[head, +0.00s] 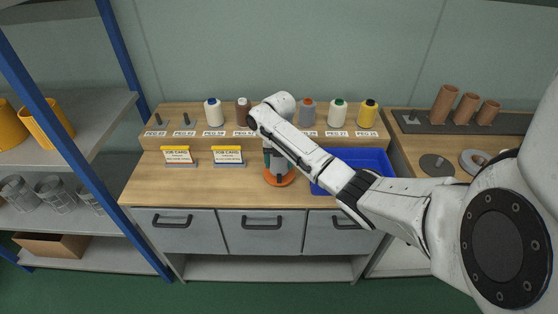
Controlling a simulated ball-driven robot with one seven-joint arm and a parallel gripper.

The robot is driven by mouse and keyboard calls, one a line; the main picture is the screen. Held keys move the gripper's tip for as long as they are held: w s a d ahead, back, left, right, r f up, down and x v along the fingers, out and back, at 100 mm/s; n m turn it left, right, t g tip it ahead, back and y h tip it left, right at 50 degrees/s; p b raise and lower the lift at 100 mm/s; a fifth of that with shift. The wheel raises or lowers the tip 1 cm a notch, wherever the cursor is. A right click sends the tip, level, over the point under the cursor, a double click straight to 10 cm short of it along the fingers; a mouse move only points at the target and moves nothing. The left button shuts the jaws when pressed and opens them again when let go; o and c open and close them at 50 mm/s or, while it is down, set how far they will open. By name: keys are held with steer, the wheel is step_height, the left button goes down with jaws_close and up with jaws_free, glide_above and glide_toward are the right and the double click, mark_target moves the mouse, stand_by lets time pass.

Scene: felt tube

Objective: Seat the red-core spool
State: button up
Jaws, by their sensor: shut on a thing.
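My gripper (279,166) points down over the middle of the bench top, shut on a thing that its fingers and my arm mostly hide. Below the fingers an orange round rim (280,180) shows, at or just above the wood. A dark green part (266,158) shows at the left of the fingers. I cannot tell the held thing's core colour. On the back ledge (150,141), a grey spool with an orange-red top (307,112) stands right of my wrist. Two short pegs at the left, one (157,119) and another (186,119), are bare.
On the ledge also stand a blue-topped white spool (213,113), a brown spool (243,111), a green-topped white spool (338,113) and a yellow spool (368,114). Two job cards, one (177,155) and another (227,155), stand left of my gripper. A blue bin (376,160) lies right.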

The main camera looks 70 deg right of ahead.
steer(key=shift+f, duration=0.2)
stand_by(0.7)
steer(key=o, duration=1.4)
steer(key=shift+c, duration=0.2)
step_height(320, 180, up, 11)
steer(key=shift+f, duration=0.15)
